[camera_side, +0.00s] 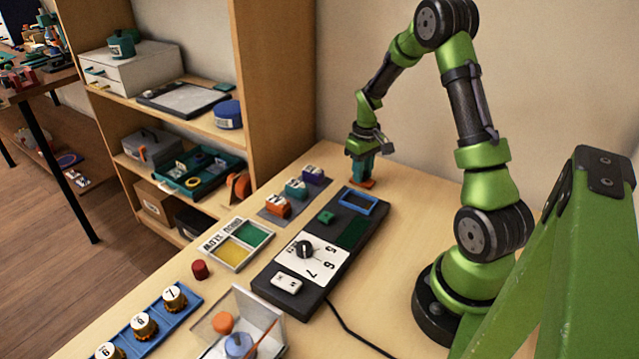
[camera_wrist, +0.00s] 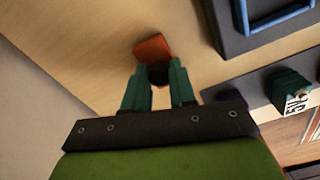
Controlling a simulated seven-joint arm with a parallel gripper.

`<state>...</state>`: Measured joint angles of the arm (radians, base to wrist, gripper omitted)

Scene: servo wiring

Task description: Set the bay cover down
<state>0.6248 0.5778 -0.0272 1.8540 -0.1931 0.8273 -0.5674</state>
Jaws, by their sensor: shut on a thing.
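The bay cover looks like a small orange plate (camera_side: 366,184) with a dark knob, which shows between the fingers in the wrist view (camera_wrist: 152,47). My gripper (camera_side: 361,172) points down and is shut on the knob. The plate is at or just above the wooden table, behind the far end of the dark console (camera_side: 268,285). I cannot tell whether it touches the table. A blue-rimmed bay (camera_side: 344,196) is at the console's far end, beside the gripper. The bay's rim also shows at the top right of the wrist view (camera_wrist: 282,22).
Orange, teal and purple labelled blocks (camera_side: 296,188) stand left of the console. A tray with yellow and green fields (camera_side: 237,245) lies nearer. A black cable (camera_side: 352,331) runs off the console's near end. Bare table (camera_side: 420,215) lies right of the console.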

